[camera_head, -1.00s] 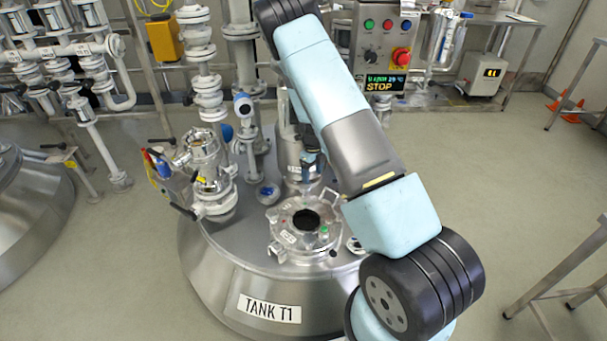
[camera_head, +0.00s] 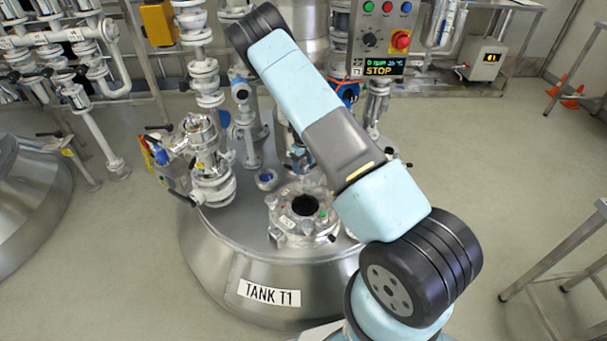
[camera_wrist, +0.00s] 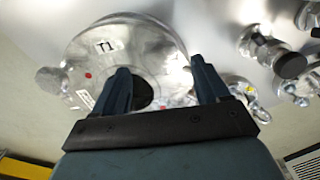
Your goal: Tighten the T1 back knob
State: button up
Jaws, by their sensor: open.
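The T1 hatch (camera_head: 303,207) is a round metal fitting with a dark central opening on top of the tank labelled TANK T1 (camera_head: 269,293). In the wrist view the hatch (camera_wrist: 120,45) bears a T1 label, and my open gripper (camera_wrist: 160,64) spans part of it, with the dark opening partly behind the left finger. No knob shows between the fingers. A rounded metal knob (camera_wrist: 48,80) sticks out at the hatch's left edge. I cannot tell which knob is the back one. In the head view my gripper (camera_head: 297,158) is small and partly hidden, just behind the hatch.
A valve stack (camera_head: 208,165) stands on the tank left of the hatch. A control box (camera_head: 383,40) reading STOP is behind, right of my arm. In the wrist view, several metal fittings (camera_wrist: 285,62) lie to the right. Floor is clear on the right, before a metal stand (camera_head: 565,270).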

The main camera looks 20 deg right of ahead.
aim_at(303, 172)
jog(key=n, duration=2.5)
jog(key=shift+n, duration=0.4)
jog(key=n, duration=1.4)
jog(key=shift+n, duration=0.4)
jog(key=n, duration=0.5)
jog(key=shift+f, duration=3)
